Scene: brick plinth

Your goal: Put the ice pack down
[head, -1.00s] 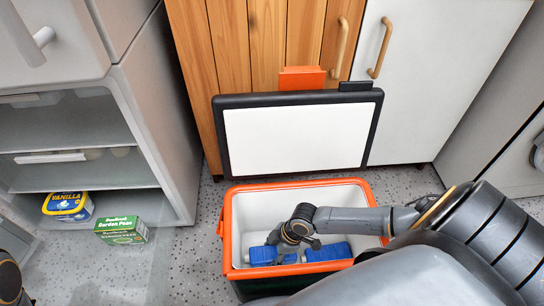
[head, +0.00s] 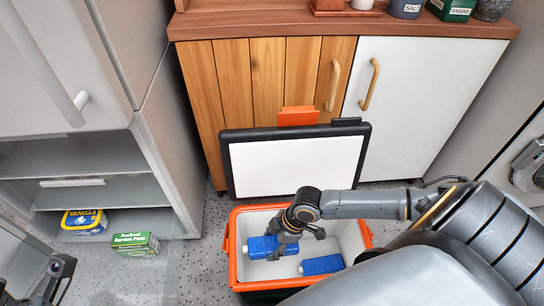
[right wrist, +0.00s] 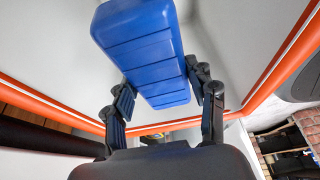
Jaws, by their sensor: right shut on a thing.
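My right gripper (head: 302,232) is shut on a blue ice pack (head: 262,246) over the left part of the open cooler box (head: 234,262). In the right wrist view the ice pack (right wrist: 142,45) sits between the two dark fingers (right wrist: 165,105), with the white box walls and orange rim around. A second blue ice pack (head: 321,264) lies inside the box at right, apart from the gripper. My left gripper (head: 55,280) shows partly at the lower left, away from the box; its opening is unclear.
The cooler's white lid (head: 296,165) with dark edges leans on the cabinet (head: 235,85) behind the box. A vanilla tub (head: 84,221) is by the grey shelf unit (head: 110,192) at left. A green garden peas box (head: 135,244) stands on the speckled floor beside it.

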